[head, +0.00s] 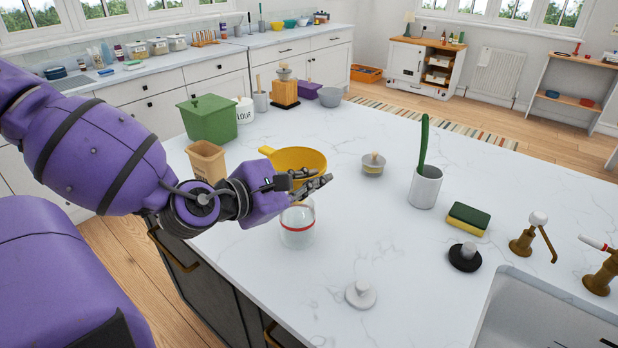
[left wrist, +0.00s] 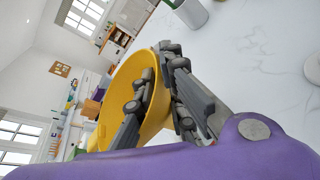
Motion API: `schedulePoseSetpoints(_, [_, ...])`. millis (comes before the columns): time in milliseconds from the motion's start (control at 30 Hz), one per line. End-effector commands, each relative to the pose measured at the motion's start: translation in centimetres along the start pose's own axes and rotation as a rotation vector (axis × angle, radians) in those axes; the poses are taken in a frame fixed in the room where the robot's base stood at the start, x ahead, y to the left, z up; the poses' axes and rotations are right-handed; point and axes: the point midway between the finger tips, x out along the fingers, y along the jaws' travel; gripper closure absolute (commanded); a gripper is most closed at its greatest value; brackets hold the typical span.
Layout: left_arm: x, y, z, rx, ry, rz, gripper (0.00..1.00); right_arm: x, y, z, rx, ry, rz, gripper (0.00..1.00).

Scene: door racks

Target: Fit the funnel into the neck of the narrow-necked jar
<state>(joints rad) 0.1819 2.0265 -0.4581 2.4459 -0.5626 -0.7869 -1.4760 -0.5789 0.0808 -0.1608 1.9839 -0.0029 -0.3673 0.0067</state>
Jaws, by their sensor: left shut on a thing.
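A yellow funnel (head: 298,158) is held by my left gripper (head: 318,183), whose fingers are shut on its rim. In the left wrist view the funnel (left wrist: 127,78) lies between the dark fingers of the gripper (left wrist: 160,80). A clear glass jar (head: 297,228) with a red band stands on the white counter, directly below the gripper in the head view. The jar's neck and the funnel's spout are hidden behind the hand, so I cannot tell whether they touch. My right gripper is not in view.
A tan bin (head: 206,161) and a green lidded box (head: 210,120) stand left of the funnel. A small lidded dish (head: 373,164), a white cup (head: 425,188) with a green item and a white knobbed lid (head: 361,294) stand to the right. The counter between them is clear.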

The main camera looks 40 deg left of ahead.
Motion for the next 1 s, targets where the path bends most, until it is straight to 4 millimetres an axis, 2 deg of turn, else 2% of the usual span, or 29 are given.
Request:
schedulePoseSetpoints(667, [0.5, -1.1, -1.4, -0.001, 0.001, -0.001, 1.00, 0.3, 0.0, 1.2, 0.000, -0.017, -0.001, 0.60])
schedulePoseSetpoints(700, [0.5, -1.0, -1.3, -0.001, 0.000, 0.000, 0.88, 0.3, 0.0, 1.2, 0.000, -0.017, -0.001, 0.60])
schedulePoseSetpoints(833, [0.5, -1.0, -1.3, 0.000, 0.000, 0.000, 0.71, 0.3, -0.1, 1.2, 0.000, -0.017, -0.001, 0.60])
schedulePoseSetpoints(1000, [0.5, -1.0, -1.3, 0.000, 0.000, 0.000, 0.68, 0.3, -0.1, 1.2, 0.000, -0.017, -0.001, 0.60])
